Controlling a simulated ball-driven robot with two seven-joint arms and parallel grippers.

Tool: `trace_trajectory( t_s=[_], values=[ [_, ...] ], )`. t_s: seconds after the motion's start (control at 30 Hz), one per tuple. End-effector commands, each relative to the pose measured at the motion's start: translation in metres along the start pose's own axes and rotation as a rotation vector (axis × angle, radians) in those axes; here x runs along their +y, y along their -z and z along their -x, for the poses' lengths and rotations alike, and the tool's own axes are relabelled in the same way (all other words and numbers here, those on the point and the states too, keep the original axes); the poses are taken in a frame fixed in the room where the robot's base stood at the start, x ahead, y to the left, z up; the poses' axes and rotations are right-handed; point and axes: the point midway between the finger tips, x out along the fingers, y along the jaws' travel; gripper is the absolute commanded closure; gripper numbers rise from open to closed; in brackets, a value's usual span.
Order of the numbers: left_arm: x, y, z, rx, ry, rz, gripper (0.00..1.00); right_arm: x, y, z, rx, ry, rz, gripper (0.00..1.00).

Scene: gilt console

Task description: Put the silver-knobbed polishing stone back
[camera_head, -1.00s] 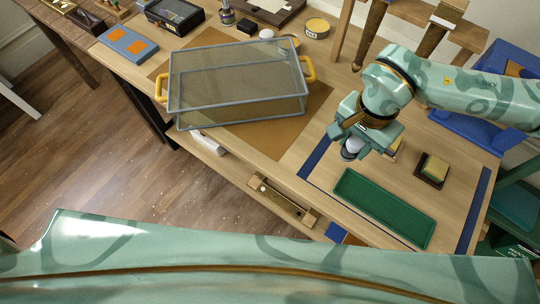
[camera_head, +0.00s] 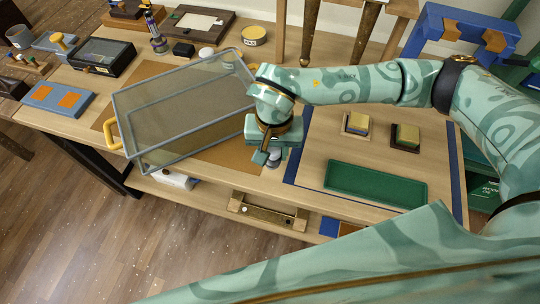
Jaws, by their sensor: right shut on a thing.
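My right gripper (camera_head: 266,157) is shut at the table's front part, between the mesh basket and the blue-edged work area. A small silvery piece (camera_head: 274,158) shows at its jaws, which looks like the knob of the silver-knobbed polishing stone. The rest of that stone is hidden by the gripper, and I cannot tell whether it touches anything below. My left gripper is not in view.
The mesh basket (camera_head: 146,168) with yellow handles stands close left of the gripper. Right are a long empty green tray (camera_head: 376,185), a block on a pale square base (camera_head: 355,124) and a block on a dark base (camera_head: 405,138). Bare table lies between them.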

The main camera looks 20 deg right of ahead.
Motion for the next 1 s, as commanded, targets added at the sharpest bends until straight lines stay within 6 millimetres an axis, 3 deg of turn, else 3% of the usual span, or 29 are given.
trace_trajectory(
  t_s=[0.2, 0.4, 0.77, 0.8, 0.87, 1.0],
  values=[
    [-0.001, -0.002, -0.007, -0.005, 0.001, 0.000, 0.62, -0.007, 0.014, -0.020, 0.000, 0.000, -0.001, 0.92],
    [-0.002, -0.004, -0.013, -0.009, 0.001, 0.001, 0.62, -0.006, 0.012, -0.047, -0.002, 0.000, 0.000, 0.92],
    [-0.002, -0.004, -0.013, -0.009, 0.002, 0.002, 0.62, -0.006, 0.013, -0.049, 0.002, 0.000, 0.000, 0.92],
    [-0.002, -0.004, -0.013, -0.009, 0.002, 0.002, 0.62, -0.006, 0.013, -0.049, 0.001, 0.000, -0.001, 0.61],
    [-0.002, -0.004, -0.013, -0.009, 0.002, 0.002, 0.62, -0.006, 0.013, -0.049, 0.001, 0.000, -0.001, 0.45],
    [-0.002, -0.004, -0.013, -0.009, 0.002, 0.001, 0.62, -0.006, 0.013, -0.049, 0.001, 0.000, 0.000, 0.45]
  ],
)
